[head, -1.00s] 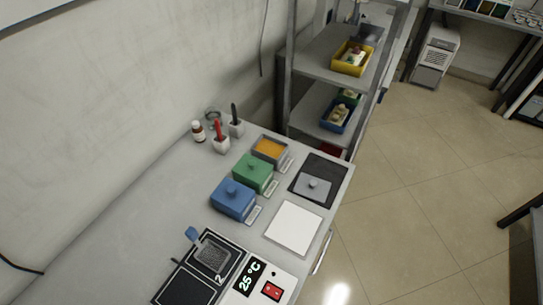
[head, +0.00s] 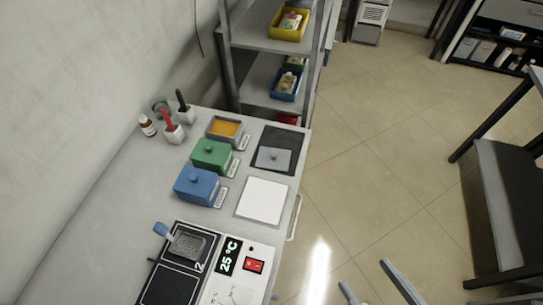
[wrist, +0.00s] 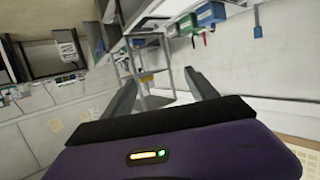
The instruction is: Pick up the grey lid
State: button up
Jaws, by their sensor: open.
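The grey lid (head: 273,158), a flat square with a small knob, lies on the dark mat (head: 270,137) near the right edge of the bench in the head view. My gripper (head: 367,287) shows at the bottom of the head view, its two grey fingers apart with nothing between them. It is off to the right of the bench, well away from the lid. The wrist view shows the same open fingers (wrist: 155,90) with empty space between them. I cannot make out the lid in the wrist view.
An open container with orange contents (head: 225,130), a green lidded box (head: 211,154) and a blue lidded box (head: 196,185) stand left of the mat. A white sheet (head: 262,200) and a heater reading 25 °C (head: 229,256) are nearer. A shelf rack (head: 268,73) stands behind.

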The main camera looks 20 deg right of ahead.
aim_at(273, 158)
jog(key=l+u, duration=0.1)
jog(key=u, duration=0.4)
jog(key=i+l+u, duration=0.1)
jog(key=u, duration=0.4)
jog(key=l+u, duration=0.1)
jog(key=u, duration=0.4)
jog(key=l+u, duration=0.25)
jog(key=l, duration=0.25)
jog(key=l+u, duration=0.25)
jog(key=l, duration=0.2)
jog(key=k+l+u, duration=0.15)
jog(key=l+u, duration=0.15)
jog(key=l, duration=0.15)
jog(key=k+l+u, duration=0.1)
jog(key=l+u, duration=0.15)
jog(key=l, duration=0.2)
jog(key=k+l+u, duration=0.25)
jog(key=l, duration=0.2)
jog(key=i, duration=0.05)
